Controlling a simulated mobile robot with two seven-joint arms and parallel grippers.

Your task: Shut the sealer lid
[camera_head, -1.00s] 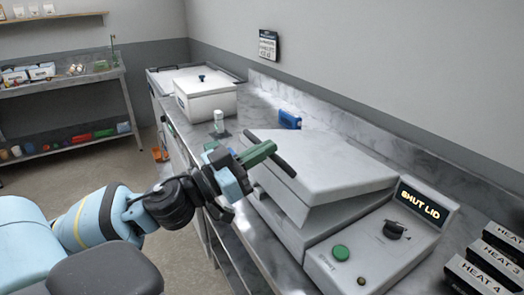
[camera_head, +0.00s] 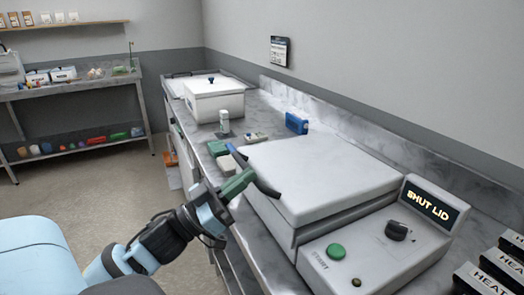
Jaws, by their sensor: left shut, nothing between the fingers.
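The sealer lid (camera_head: 322,172) is a broad pale grey slab on the sealer base (camera_head: 318,228). It lies low and nearly level over the base; I cannot tell whether a thin gap remains. Its dark bar handle (camera_head: 266,189) sticks out at the left edge. My left gripper (camera_head: 246,177), with green fingers, is shut and empty at the handle. I cannot tell whether it touches the handle. The display (camera_head: 428,205) reads "SHUT LID". My right gripper is not in view.
The control panel has a green button (camera_head: 336,251) and a black knob (camera_head: 397,230). Behind the sealer are a blue item (camera_head: 296,123), a small white bottle (camera_head: 224,122) and a white lidded box (camera_head: 214,100). Dark "HEAT" boxes (camera_head: 485,277) stand at the right.

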